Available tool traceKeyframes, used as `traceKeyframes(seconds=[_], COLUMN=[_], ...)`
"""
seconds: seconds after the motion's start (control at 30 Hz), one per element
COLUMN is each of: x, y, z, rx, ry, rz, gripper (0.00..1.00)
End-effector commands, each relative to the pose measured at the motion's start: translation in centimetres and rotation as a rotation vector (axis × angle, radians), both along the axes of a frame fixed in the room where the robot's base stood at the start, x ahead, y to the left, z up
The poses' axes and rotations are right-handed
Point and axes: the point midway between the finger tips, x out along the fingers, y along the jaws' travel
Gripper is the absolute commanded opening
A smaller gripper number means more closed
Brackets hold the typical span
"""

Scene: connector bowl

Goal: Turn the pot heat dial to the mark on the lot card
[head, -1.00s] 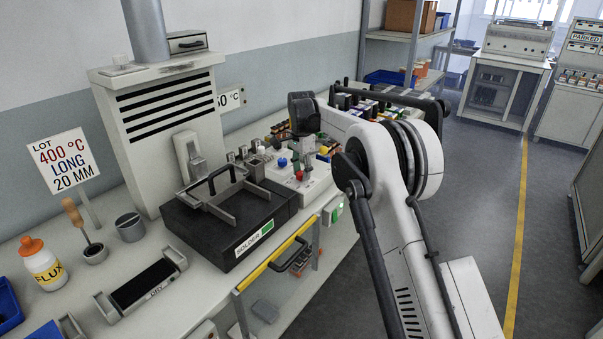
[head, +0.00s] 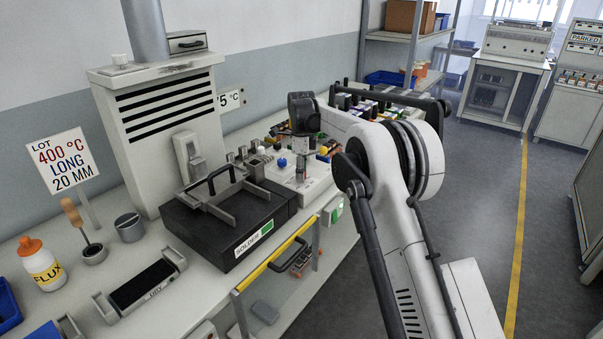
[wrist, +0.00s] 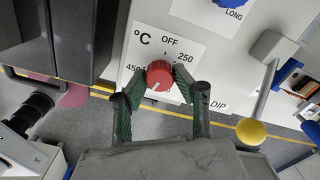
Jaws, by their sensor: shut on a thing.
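The lot card (head: 62,160) at the left of the head view reads 400 °C, LONG, 20 MM. The red heat dial (wrist: 159,72) is on a white panel marked °C, OFF, 250 and 450; its other numbers are covered. Its white line points to the lower left, towards my fingers. My gripper (wrist: 157,84) is shut on the dial, with a green-padded finger on each side. In the head view my gripper (head: 301,180) points down at the control box and hides the dial.
The black solder pot (head: 230,215) stands just left of the control box. A blue knob (head: 282,162) marked LONG is close by the gripper. A yellow-knobbed lever (wrist: 250,131) is at the right of the wrist view. A partly hidden temperature sign (head: 230,99) ends in 5 °C.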

Motion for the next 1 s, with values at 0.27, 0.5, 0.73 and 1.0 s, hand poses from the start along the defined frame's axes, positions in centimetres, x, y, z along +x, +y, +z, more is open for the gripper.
traceKeyframes(seconds=[0.27, 0.5, 0.73, 1.0], x=[0.03, 0.03, 0.03, 0.01], y=[0.01, 0.01, 0.01, 0.01], z=[0.07, 0.07, 0.07, 0.03], rx=[0.0, 0.0, 0.001, 0.0], ry=[-0.001, -0.001, -0.001, -0.001], rz=[-0.054, -0.059, -0.058, -0.058], gripper=[0.01, 0.01, 0.36, 0.46])
